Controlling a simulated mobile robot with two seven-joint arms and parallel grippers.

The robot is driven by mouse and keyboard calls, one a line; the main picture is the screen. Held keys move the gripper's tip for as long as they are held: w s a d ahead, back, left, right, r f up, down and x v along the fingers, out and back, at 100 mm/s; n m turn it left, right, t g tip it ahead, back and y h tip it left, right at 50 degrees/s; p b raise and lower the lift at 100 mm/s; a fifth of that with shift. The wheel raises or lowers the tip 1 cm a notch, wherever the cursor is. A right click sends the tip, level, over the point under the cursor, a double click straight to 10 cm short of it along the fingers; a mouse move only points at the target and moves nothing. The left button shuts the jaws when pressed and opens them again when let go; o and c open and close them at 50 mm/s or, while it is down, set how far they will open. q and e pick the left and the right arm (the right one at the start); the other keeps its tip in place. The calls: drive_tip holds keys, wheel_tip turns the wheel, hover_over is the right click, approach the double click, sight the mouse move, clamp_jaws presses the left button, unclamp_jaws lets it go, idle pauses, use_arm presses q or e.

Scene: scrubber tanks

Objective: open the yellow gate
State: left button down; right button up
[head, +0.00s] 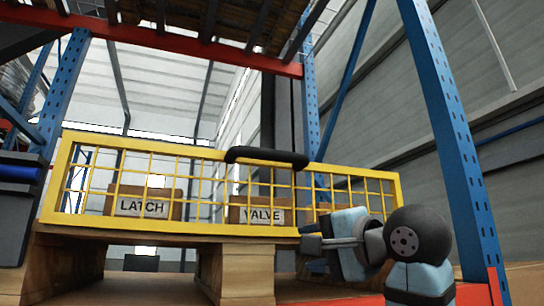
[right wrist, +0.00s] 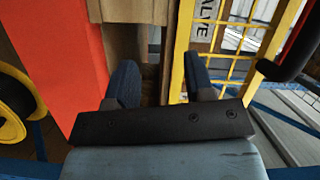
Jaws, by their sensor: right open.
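The yellow gate (head: 90,225) is a wire-mesh panel in a yellow frame, upright across the front of a rack shelf in the head view. A black handle (head: 267,156) sits at the middle of its top rail. My right gripper (head: 311,238) is at the gate's bottom rail, right of centre and below the handle. In the right wrist view my right gripper (right wrist: 161,82) is open and empty. The gate's bottom rail (right wrist: 180,60) shows between its fingers, closer to the right one; I cannot tell the depth gap. My left gripper is not in view.
Cardboard boxes labelled LATCH (head: 112,197) and VALVE (head: 240,200) stand behind the gate on a wooden pallet (head: 245,270). A blue rack post (head: 450,130) rises on the right. A red beam (right wrist: 80,60) lies left of my right fingers. Space in front of the handle looks clear.

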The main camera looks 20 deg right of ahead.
drive_tip(key=m+t+y, duration=0.1)
drive_tip(key=t+y, duration=0.1)
approach(276, 156)
drive_tip(key=r+v, duration=0.1)
drive_tip(key=v, duration=0.2)
drive_tip(key=p+x, duration=0.2)
drive_tip(key=x, duration=0.4)
drive_tip(key=p+x, duration=0.2)
drive_tip(key=x, duration=0.4)
drive_tip(key=shift+w+a+f+p, duration=0.15)
drive_tip(key=shift+w+p, duration=0.15)
drive_tip(key=shift+w, duration=0.1)
drive_tip(key=shift+w+a, duration=0.25)
drive_tip(key=shift+w, duration=0.25)
clamp_jaws()
drive_tip(key=shift+f, duration=0.15)
